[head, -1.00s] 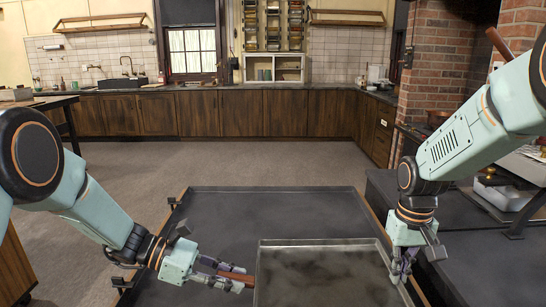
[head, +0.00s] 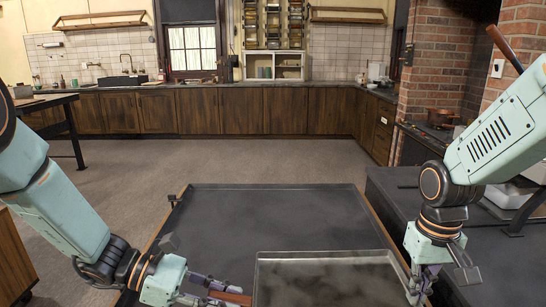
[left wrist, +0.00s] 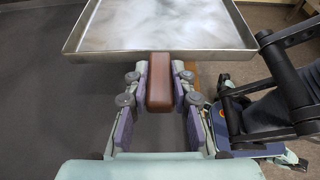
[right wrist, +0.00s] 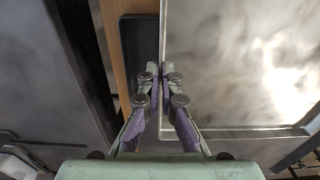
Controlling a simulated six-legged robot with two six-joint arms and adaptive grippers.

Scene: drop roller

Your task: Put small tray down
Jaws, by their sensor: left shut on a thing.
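The small tray (head: 325,275) is a shallow grey metal pan with smudged shine, at the bottom of the head view, above or on a larger dark tray (head: 270,215). I cannot tell whether they touch. My left gripper (head: 222,294) is shut on the small tray's brown handle (left wrist: 159,90), at its left side. My right gripper (head: 416,288) is at the small tray's right side. In the right wrist view, its fingers (right wrist: 160,78) close around the thin rim of the small tray (right wrist: 230,70). The near part of the small tray is out of the head view.
The larger dark tray has a low rim and wooden edging. A dark counter (head: 400,195) stands on the right, beside a brick wall (head: 435,60). Open floor (head: 255,155) lies beyond, with wooden cabinets (head: 235,110) at the back.

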